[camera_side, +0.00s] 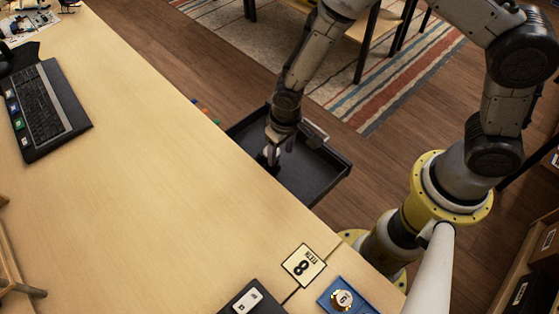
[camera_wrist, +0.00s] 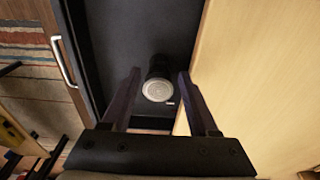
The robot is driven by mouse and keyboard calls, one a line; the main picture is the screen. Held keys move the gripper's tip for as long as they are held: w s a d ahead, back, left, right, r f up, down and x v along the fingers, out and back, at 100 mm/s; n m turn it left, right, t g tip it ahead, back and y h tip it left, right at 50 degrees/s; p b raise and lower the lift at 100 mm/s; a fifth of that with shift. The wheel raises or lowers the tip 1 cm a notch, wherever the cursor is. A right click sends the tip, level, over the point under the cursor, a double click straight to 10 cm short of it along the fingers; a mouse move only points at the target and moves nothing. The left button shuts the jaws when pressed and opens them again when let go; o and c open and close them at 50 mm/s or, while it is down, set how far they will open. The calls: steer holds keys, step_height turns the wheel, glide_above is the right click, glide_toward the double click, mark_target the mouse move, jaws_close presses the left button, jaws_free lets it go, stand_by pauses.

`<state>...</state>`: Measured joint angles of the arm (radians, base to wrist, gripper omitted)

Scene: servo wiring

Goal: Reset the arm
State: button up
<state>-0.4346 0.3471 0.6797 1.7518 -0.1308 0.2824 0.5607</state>
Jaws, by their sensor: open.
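My gripper (camera_wrist: 160,80) shows in the wrist view with its two dark fingers apart. Between and beyond the fingers is a dark cylinder with a round pale metallic top (camera_wrist: 158,91), standing in the black drawer (camera_wrist: 120,40). The fingers do not appear to touch it. In the side view, my gripper points down into the open drawer (camera_side: 315,178), beside the table edge. A small pale part of the cylinder (camera_side: 270,155) shows there near the gripper's end; the fingertips are hard to make out.
The wooden table (camera_side: 150,160) has a wide clear middle. A keyboard (camera_side: 42,105) lies at the left. The drawer handle (camera_wrist: 63,60) is opposite the table.

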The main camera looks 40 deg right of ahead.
steer(key=d+r+m+t, duration=0.15)
steer(key=d+r, duration=0.35)
steer(key=r, duration=0.9)
steer(key=d+r+m+t, duration=0.1)
steer(key=d+r+t, duration=0.3)
steer(key=r, duration=0.9)
steer(key=s+d+r, duration=0.6)
steer(key=s+r, duration=0.1)
steer(key=s, duration=0.2)
steer(key=s+f+n, duration=0.2)
steer(key=s+f, duration=0.1)
steer(key=s, duration=0.7)
steer(key=shift+d+f+g, duration=0.15)
steer(key=shift+d+g, duration=0.05)
steer(key=shift+g, duration=0.25)
steer(key=shift+w+n, duration=0.1)
steer(key=shift+n, duration=0.15)
